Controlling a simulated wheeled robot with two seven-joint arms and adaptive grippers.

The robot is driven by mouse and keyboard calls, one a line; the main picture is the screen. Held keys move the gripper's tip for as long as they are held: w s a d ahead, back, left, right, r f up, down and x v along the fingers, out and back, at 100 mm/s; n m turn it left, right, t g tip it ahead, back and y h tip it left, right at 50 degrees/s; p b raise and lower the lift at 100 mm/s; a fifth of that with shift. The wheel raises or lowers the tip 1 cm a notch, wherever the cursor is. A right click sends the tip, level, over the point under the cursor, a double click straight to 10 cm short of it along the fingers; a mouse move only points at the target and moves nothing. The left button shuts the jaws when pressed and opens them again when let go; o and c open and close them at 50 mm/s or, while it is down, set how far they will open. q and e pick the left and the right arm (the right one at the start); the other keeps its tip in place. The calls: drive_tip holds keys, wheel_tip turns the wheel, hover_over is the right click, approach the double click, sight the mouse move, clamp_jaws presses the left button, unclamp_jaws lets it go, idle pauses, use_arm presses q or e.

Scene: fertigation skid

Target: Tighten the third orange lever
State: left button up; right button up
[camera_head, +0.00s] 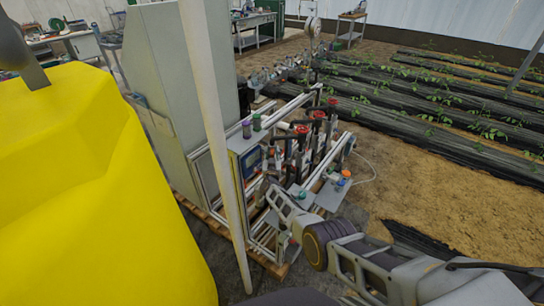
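The fertigation skid (240,140) stands in the middle, with a row of upright dark valve bodies along its white pipe frame. Several red handles top this row: a near one (302,129), a middle one (319,114) and a far one (333,101). A small orange cap (346,173) sits at the right end of the skid. I cannot make out a distinct row of orange levers. My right arm reaches in from the lower right, and its gripper (272,188) is at the near side of the valve row. Its fingers are too small and overlapped to read. My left gripper is not in view.
A large yellow tank (90,190) fills the left. A white post (218,130) stands in front of the skid. A tall grey cabinet (160,65) is behind it. Planted rows (430,95) and bare sandy soil (430,185) lie to the right.

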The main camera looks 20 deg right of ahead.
drive_tip(key=shift+w, duration=0.1)
idle(0.3)
clamp_jaws()
